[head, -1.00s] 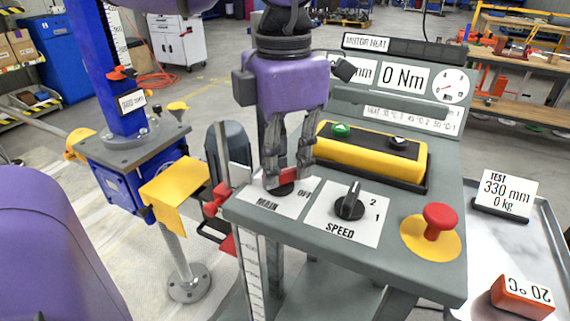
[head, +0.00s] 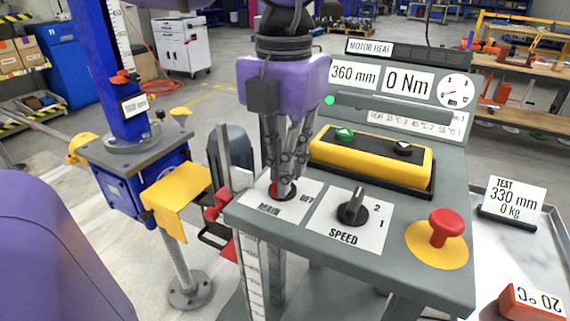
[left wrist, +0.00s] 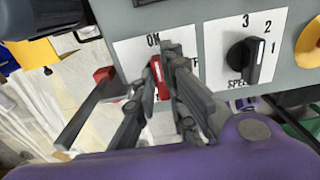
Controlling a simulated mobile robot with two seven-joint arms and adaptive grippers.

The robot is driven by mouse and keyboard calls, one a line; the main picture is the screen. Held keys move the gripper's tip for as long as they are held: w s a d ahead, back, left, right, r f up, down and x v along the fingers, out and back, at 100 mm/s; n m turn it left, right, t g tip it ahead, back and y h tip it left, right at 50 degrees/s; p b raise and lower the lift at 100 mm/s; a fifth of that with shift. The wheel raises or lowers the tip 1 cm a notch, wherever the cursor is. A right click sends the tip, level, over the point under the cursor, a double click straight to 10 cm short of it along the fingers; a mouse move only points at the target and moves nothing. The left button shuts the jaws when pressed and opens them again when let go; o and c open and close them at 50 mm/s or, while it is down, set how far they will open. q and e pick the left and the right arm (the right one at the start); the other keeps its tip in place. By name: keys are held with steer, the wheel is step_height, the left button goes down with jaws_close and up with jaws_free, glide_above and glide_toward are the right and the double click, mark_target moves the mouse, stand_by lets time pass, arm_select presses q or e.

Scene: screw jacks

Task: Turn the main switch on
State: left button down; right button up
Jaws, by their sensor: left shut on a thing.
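The main switch (head: 273,189) has a red handle on a dark round base, on the white MAIN plate (head: 300,203) at the panel's left. My left gripper (head: 284,182) points down over it and is shut on the handle, its fingers hiding most of the switch. In the left wrist view the red handle (left wrist: 159,77) stands between the fingers (left wrist: 161,68), its top end toward the ON mark; the OFF mark is partly covered. A green lamp (head: 330,100) on the console glows. My right gripper is not in view.
The SPEED knob (head: 353,208), red mushroom button (head: 444,226) and yellow button box (head: 371,157) share the panel. The displays show 360 mm and 0 Nm. A blue screw jack (head: 138,165) with a yellow plate (head: 176,196) stands at the left.

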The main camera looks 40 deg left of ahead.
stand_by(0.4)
arm_select(q)
steer(key=c, duration=1.8)
jaws_free()
step_height(320, 180, up, 12)
